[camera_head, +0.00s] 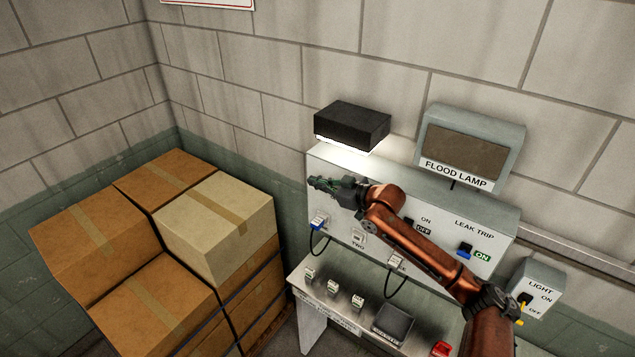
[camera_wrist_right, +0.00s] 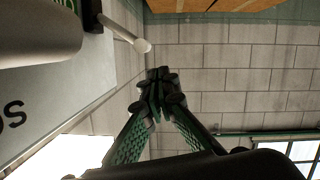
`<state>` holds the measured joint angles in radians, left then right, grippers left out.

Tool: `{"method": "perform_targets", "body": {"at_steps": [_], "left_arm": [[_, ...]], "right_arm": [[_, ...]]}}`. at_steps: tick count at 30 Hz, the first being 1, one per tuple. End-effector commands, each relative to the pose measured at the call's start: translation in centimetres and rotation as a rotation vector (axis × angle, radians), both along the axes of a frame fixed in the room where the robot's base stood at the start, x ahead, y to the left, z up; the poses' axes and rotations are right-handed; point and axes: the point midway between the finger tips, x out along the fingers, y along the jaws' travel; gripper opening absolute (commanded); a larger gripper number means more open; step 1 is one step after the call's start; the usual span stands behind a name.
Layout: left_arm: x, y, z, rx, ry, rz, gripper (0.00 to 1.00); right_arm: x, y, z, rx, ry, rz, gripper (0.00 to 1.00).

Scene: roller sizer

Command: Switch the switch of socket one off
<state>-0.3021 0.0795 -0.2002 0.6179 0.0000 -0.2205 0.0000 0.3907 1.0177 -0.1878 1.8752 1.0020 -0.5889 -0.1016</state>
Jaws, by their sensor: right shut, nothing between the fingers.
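The grey wall panel (camera_head: 490,228) carries a row of sockets. A blue plug (camera_head: 318,223) with a black cable sits in the leftmost socket, below my right gripper (camera_head: 318,184). That socket's own switch and label are hidden behind my gripper and arm. The socket marked TWO (camera_head: 357,238) is right of it. My right gripper is shut and empty, in front of the panel's upper left part. In the right wrist view its fingertips (camera_wrist_right: 158,82) meet, and a pale round-tipped lever (camera_wrist_right: 141,45) sticks out from the panel just beyond them; I cannot tell whether they touch. My left gripper is not in view.
A flood lamp box (camera_head: 470,145) and a lit black lamp (camera_head: 352,124) are above the panel. A LEAK TRIP switch (camera_head: 465,250) is at its right, a light switch box (camera_head: 537,290) further right. Stacked cardboard boxes (camera_head: 95,235) stand left. A metal bench (camera_head: 325,300) lies below.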

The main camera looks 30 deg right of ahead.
Motion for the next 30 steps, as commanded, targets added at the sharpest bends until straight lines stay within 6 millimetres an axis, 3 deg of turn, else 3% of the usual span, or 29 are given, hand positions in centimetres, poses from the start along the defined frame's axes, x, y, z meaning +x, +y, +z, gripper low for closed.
{"method": "perform_targets", "body": {"at_steps": [2,6,16,22,30], "left_arm": [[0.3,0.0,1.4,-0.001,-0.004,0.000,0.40],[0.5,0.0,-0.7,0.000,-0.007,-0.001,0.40],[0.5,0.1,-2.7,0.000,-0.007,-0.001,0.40],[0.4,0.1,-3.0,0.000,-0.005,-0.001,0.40],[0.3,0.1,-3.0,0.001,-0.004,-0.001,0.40]], "right_arm": [[0.0,0.3,1.4,0.000,0.001,0.002,0.00],[-2.5,-0.9,0.9,-0.005,0.002,0.002,0.00],[-7.5,-3.2,2.4,-0.002,0.004,0.001,0.00],[-8.7,-3.7,3.0,0.000,0.001,0.002,0.00],[-8.9,-3.8,3.1,0.001,0.001,0.002,0.00]]}}
